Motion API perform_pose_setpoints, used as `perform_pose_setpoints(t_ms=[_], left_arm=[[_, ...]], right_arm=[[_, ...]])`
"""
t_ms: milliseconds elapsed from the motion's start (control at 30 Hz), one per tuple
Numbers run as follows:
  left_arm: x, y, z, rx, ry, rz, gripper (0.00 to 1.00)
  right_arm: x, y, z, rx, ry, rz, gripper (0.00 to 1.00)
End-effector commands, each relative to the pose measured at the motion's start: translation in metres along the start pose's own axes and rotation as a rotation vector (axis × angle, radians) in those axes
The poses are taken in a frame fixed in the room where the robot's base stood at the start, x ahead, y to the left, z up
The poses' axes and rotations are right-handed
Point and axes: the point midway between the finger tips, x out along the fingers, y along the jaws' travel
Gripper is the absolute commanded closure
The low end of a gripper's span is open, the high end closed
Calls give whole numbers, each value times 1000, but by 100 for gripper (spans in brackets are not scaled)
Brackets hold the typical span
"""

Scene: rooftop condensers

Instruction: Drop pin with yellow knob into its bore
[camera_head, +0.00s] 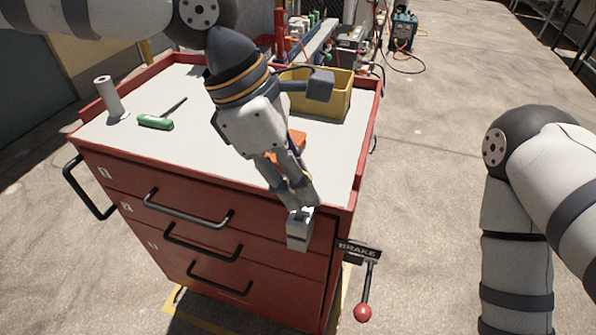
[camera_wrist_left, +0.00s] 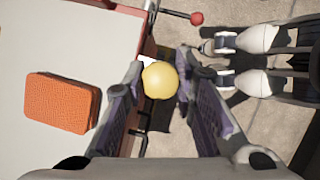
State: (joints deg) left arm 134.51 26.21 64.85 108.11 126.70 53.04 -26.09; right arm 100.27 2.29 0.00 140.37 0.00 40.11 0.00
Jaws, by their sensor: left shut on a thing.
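My left gripper (camera_head: 302,194) reaches down over the front right corner of the red tool cart. It is shut on the pin with the yellow knob (camera_wrist_left: 160,80), and the round knob shows between the two fingers in the left wrist view. In the head view the fingers hide the pin. A small grey metal block (camera_head: 298,234) sits at the cart's front right corner, just below the fingertips. I cannot see a bore in it, nor whether the pin's shaft touches it. My right arm comes in at the right of the head view, with its gripper out of frame.
The red cart (camera_head: 240,187) carries a yellow bin (camera_head: 333,104), a green-handled tool (camera_head: 156,122), a white roll (camera_head: 108,94) and an orange pad (camera_wrist_left: 62,102). A brake lever with a red knob (camera_head: 363,313) sticks out at the cart's right. Open floor lies beyond.

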Motion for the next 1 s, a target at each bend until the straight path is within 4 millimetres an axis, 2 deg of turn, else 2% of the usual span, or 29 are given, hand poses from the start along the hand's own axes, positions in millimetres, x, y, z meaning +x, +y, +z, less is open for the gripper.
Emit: perform_pose_setpoints(t_ms=[1000], left_arm=[[23,0,-9,0,-1,-1,100]], right_arm=[[3,0,2,0,-9,0,100]])
